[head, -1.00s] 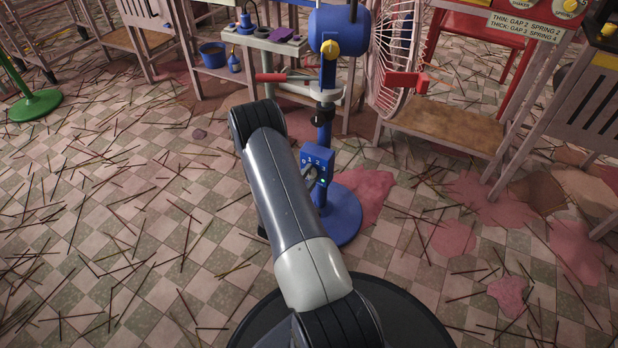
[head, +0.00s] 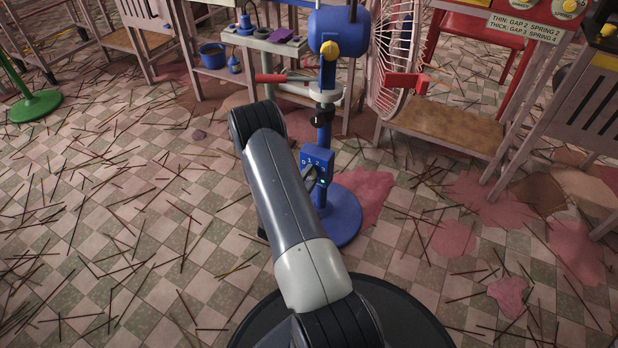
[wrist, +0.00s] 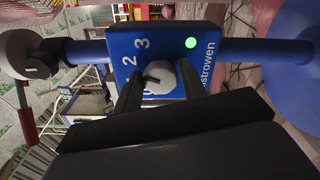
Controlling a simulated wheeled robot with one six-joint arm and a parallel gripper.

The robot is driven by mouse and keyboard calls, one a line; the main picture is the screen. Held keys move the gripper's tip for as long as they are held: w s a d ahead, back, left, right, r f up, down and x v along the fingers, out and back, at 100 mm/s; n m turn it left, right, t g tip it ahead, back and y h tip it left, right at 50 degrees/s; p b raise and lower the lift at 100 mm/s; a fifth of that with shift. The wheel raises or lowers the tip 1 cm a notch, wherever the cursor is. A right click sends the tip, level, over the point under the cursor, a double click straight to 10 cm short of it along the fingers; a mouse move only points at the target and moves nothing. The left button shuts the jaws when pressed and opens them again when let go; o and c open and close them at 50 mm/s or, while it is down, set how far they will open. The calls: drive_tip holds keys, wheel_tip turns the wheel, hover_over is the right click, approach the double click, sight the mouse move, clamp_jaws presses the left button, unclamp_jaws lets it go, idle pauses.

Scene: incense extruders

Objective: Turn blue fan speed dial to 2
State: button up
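The blue fan (head: 336,30) stands on a blue pole with a round blue base (head: 338,222). Its blue control box (head: 318,158) is mid-pole, with numbers on its face. In the wrist view the box (wrist: 118,42) shows 2 and 3, a lit green light (wrist: 191,43) and a round pale dial (wrist: 162,76). The dial's dark mark points left, below the 2, toward the spot my left finger covers; the 1 is hidden there. My gripper (wrist: 160,84) has one dark finger on each side of the dial, seemingly touching it. In the head view my gripper (head: 309,175) is at the box, partly hidden by my arm.
A pink table with a grey top (head: 262,42) and a blue bucket (head: 213,56) stand behind. A pink fan cage (head: 395,60) and a brown-topped bench (head: 440,125) are at right. Incense sticks and pink powder litter the tiled floor.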

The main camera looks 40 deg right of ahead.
drive_tip(key=o, duration=0.3)
drive_tip(key=p+v, duration=0.3)
drive_tip(key=v, duration=0.7)
drive_tip(key=shift+s+a, duration=0.15)
drive_tip(key=shift+a, duration=0.2)
drive_tip(key=shift+d, duration=0.1)
drive_tip(key=b+x, duration=0.3)
drive_tip(key=x, duration=0.7)
drive_tip(key=shift+w+d, duration=0.2)
drive_tip(key=shift+d, duration=0.1)
